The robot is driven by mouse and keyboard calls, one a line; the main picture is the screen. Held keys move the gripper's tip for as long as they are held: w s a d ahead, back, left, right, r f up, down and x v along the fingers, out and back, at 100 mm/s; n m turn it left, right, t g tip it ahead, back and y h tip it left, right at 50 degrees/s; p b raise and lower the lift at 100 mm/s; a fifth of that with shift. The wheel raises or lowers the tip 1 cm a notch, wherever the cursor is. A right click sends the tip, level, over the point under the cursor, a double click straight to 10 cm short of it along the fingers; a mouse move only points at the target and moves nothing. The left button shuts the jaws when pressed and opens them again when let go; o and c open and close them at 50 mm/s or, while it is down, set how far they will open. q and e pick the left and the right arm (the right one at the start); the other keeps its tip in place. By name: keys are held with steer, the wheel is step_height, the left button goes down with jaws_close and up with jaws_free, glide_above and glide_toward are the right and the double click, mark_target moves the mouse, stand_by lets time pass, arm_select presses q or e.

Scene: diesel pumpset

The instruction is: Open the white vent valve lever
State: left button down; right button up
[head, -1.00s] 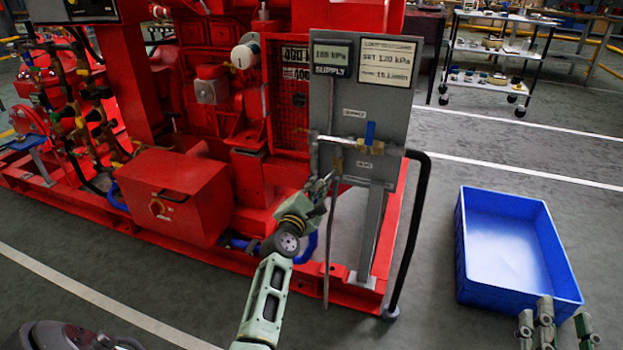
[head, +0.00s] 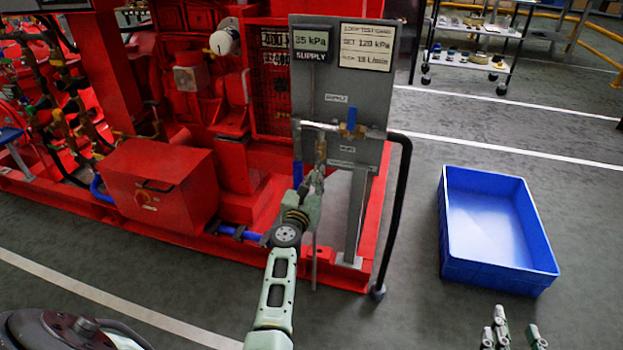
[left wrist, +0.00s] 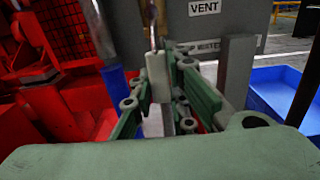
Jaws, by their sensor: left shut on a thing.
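The white vent lever (left wrist: 158,76) hangs down in the left wrist view, below and left of the VENT label (left wrist: 205,8). My left gripper (left wrist: 160,108) is shut on it, with its green fingers on both sides. In the head view my left gripper (head: 316,182) is just below the brass valve fittings (head: 320,150) on the grey panel (head: 370,90); the lever is mostly hidden there. The supply display (head: 311,41) reads 35 kPa. My right gripper (head: 514,334) is open and empty at the bottom right, away from the panel.
A blue vertical piece (head: 297,172) is left of my left gripper. A black bent pipe (head: 397,220) runs down the panel's right side. A blue crate (head: 450,262) stands on the floor at right.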

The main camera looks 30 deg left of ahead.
arm_select(q)
steer(key=shift+d+n, duration=0.15)
steer(key=shift+n, duration=0.15)
arm_select(e)
steer(key=shift+d+f, duration=0.1)
steer(key=shift+f, duration=0.15)
arm_select(q)
steer(key=c, duration=1.7)
jaws_free()
arm_select(e)
steer(key=shift+s, duration=0.1)
